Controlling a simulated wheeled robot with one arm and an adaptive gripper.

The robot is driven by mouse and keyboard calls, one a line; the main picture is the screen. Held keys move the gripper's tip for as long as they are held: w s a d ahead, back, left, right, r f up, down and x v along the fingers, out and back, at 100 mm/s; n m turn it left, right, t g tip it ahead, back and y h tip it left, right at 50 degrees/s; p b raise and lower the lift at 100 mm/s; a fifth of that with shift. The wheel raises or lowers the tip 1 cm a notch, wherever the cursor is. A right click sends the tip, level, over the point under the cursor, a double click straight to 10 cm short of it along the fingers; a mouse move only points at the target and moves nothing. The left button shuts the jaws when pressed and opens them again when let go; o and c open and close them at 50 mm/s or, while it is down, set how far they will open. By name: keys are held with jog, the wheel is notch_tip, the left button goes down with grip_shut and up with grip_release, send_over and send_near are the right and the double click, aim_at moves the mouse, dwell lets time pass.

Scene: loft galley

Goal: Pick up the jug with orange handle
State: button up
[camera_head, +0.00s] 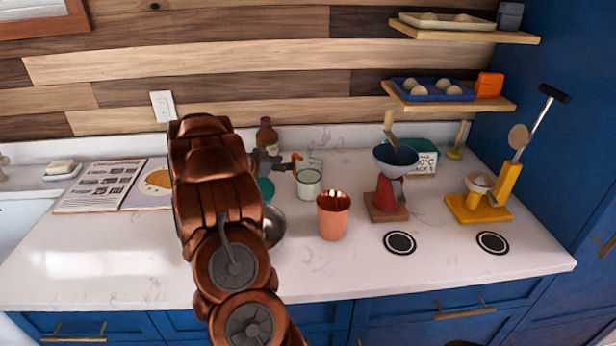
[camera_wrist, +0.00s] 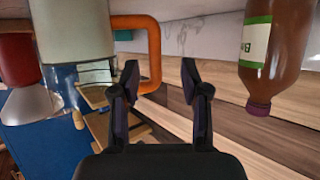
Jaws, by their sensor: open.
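The jug is clear glass with pale contents (camera_head: 308,184) and stands upright on the white counter, just right of my gripper. Its orange handle (camera_head: 296,158) faces my gripper. In the wrist view, which looks upside down, the jug (camera_wrist: 75,35) fills the upper left and its orange handle (camera_wrist: 155,50) reaches towards the space between my fingers. My gripper (camera_head: 281,161) is open. In the wrist view its fingertips (camera_wrist: 161,82) are apart, with the handle's outer bar showing between them; I cannot tell how deep it sits. No grip on it shows.
A brown bottle (camera_head: 267,136) stands close behind my gripper, also in the wrist view (camera_wrist: 272,50). A copper cup (camera_head: 333,216) stands in front of the jug, a metal bowl (camera_head: 273,226) beside my arm. A red grinder (camera_head: 389,194) stands right. The front-left counter is clear.

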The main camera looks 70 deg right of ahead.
jog(key=shift+s+d+f+p, duration=0.2)
jog(key=shift+s+d+p, duration=0.45)
jog(key=shift+s+d, duration=0.3)
jog(key=shift+p+x, duration=0.4)
jog(key=shift+x, duration=0.95)
jog(key=shift+w+f, duration=0.15)
grip_shut()
